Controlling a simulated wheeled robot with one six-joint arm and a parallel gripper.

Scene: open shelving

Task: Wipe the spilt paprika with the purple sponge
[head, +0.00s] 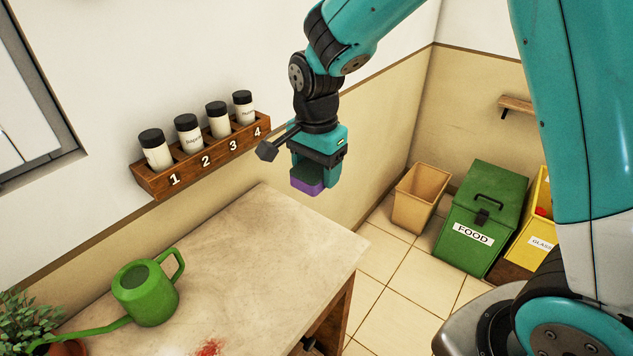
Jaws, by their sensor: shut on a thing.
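The purple sponge (308,186) has a dark green upper layer and a purple underside. My gripper (312,172) is shut on it and holds it in the air, in front of the wall and above the far right end of the table (270,230). The spilt paprika (210,347) is a red smear on the table top at the bottom edge of the head view, partly cut off. The sponge is well apart from the paprika, up and to the right of it in the picture.
A green watering can (145,292) stands on the table's left, beside a potted plant (28,325). A wall rack (205,165) holds several black-lidded jars in numbered slots. On the floor are a tan bin (415,197), a green FOOD bin (480,220) and a yellow GLASS bin (535,238).

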